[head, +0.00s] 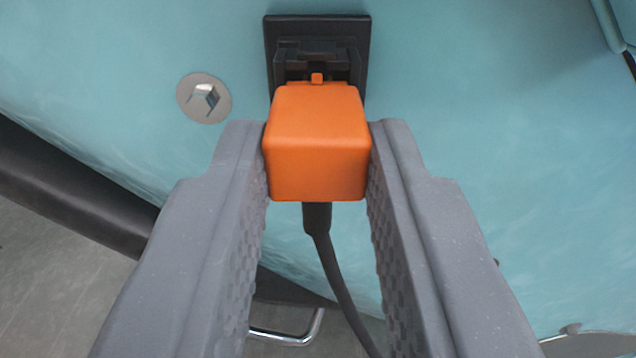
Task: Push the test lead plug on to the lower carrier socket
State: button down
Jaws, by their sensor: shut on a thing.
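The test lead plug (318,145) is an orange block with a black cable (325,245) trailing down from its near end. My gripper (318,160) is shut on it, with one grey finger on each side. The plug's far end is at the black socket (318,30) on the teal panel, lined up with it from left to right. A small orange tab on the plug's top overlaps the socket's dark opening. The plug hides the lower part of the socket, so I cannot tell how deeply it is seated.
A round silver clip plate (204,98) sits on the teal panel (480,130) left of the socket. A dark tube (70,185) runs along the panel's lower left edge. A bent metal bar (290,335) shows below over the grey floor. The panel right of the socket is clear.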

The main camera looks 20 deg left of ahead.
jog(key=shift+w+a, duration=0.2)
jog(key=shift+w, duration=0.4)
dwell(0.3)
jog(key=c, duration=1.1)
grip_release()
jog(key=shift+c, duration=0.2)
jog(key=shift+s, duration=0.1)
